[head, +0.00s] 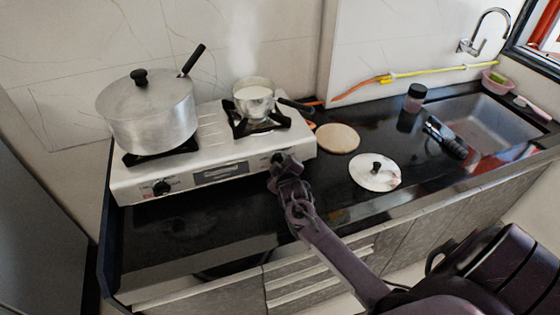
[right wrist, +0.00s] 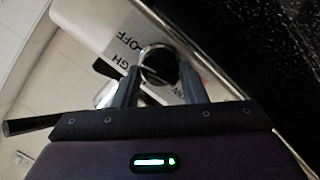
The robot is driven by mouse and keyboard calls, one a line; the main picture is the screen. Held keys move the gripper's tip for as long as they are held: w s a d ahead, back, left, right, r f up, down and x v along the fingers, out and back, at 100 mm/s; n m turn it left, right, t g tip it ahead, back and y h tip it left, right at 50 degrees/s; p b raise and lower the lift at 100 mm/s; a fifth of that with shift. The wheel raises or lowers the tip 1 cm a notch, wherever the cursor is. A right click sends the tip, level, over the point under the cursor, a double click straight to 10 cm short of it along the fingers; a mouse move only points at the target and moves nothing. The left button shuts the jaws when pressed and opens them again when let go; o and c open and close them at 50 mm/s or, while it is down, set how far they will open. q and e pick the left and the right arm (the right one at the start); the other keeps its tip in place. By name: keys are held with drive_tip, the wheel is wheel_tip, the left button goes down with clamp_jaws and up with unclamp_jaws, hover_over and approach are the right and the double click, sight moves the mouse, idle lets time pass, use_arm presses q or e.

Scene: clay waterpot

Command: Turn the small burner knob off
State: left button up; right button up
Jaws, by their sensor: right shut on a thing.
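The stove (head: 215,150) is a white two-burner unit on the black counter. A small pot (head: 254,98) sits on its right burner, with faint steam above it. My right gripper (head: 280,162) is at the stove's front face, below the small pot, and covers most of the small burner knob there. In the right wrist view the black round knob (right wrist: 158,64) is between the two fingers of my right gripper (right wrist: 160,85), which is shut on it. Printed letters including "OFF" show beside the knob. My left gripper is not in view.
A large lidded pot (head: 150,112) stands on the left burner, above another knob (head: 161,187). A wooden disc (head: 337,138), a pot lid (head: 375,172) and a dark jar (head: 415,97) are on the counter to the right. The sink (head: 490,125) is at far right.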

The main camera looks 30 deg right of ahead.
drive_tip(key=shift+m+y+p, duration=0.3)
drive_tip(key=shift+m+p, duration=0.1)
drive_tip(key=shift+m, duration=0.6)
drive_tip(key=o, duration=1)
drive_tip(key=shift+c, duration=0.2)
drive_tip(key=b+v, duration=0.1)
drive_tip(key=v, duration=0.6)
drive_tip(key=shift+s+r, duration=0.15)
drive_tip(key=shift+s, duration=0.2)
drive_tip(key=shift+a, duration=0.1)
